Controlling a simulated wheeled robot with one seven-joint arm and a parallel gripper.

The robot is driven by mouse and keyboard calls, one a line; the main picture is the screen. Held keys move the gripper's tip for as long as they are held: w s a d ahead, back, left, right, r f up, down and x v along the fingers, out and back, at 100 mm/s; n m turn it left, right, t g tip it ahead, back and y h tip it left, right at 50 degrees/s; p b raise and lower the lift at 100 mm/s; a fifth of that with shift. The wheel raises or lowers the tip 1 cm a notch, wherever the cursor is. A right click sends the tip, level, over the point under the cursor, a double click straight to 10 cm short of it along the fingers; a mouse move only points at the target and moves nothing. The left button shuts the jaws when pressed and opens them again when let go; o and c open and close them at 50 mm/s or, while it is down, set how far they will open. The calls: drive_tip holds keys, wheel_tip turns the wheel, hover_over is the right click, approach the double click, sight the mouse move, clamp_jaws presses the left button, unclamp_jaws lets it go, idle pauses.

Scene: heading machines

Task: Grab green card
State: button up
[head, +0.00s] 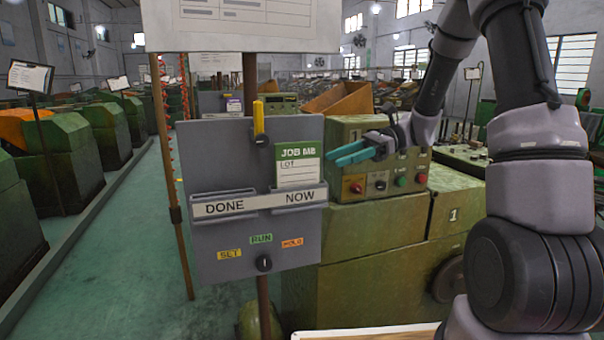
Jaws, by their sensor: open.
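The green card (299,160) has a green header reading JOB and a white lower part reading LOT. It stands upright in the NOW pocket (301,198) on the right of a grey board; its lower edge is hidden in the pocket. The DONE pocket (223,207) on the left shows no card. My gripper (332,157) has teal fingers, is open and empty, and points left toward the card. Its fingertips appear just right of the card in the picture; I cannot tell the gap in depth.
The grey board (207,160) stands on a post. It carries a yellow marker (259,122), SET, RUN and HOLD labels and a black knob (264,263). Behind it is a green machine (375,235) with a button panel (385,185). An open aisle (110,230) lies left.

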sight(298, 168)
drive_tip(key=shift+w+f+m+y, duration=0.3)
drive_tip(key=shift+w+m+y, duration=0.15)
drive_tip(key=shift+w, duration=0.2)
drive_tip(key=shift+a+f, duration=0.1)
drive_tip(key=shift+a, duration=0.15)
drive_tip(key=x, duration=1)
drive_tip(key=shift+s+a+r, duration=0.15)
drive_tip(key=shift+a+r, duration=0.05)
drive_tip(key=shift+r, duration=0.1)
clamp_jaws()
